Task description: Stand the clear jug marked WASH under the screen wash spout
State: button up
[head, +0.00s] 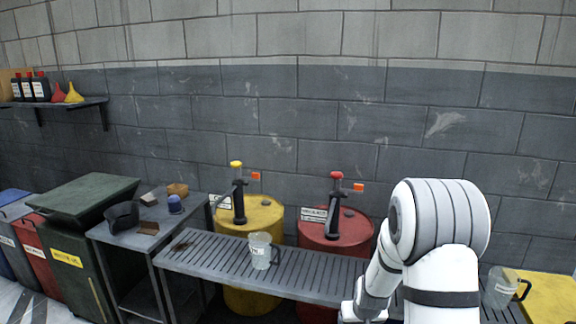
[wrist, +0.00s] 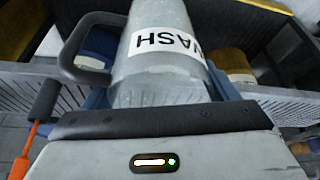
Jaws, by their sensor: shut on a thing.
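My gripper (wrist: 160,112) is shut on a clear jug (wrist: 158,70) in the wrist view. The jug has a white label reading WASH, upside down in that picture, and a dark handle on the left. A yellow drum (head: 264,214) and a red drum (head: 345,239) stand behind the slatted bench, each topped by a black hand pump with a spout. Their signs are too small to read surely, so I cannot tell which spout is screen wash.
A jug (head: 260,243) stands on the slatted bench (head: 205,257) before the yellow drum. Another clear jug (head: 497,290) shows right of my arm; I cannot tell whether it is the held one. A side table (head: 150,222) and bins stand left. The bench before the red drum looks clear.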

jog(key=s+a+f, duration=0.2)
jog(key=s+a, duration=0.2)
jog(key=s, duration=0.1)
jog(key=shift+s+a+f, duration=0.2)
jog(key=shift+a, duration=0.15)
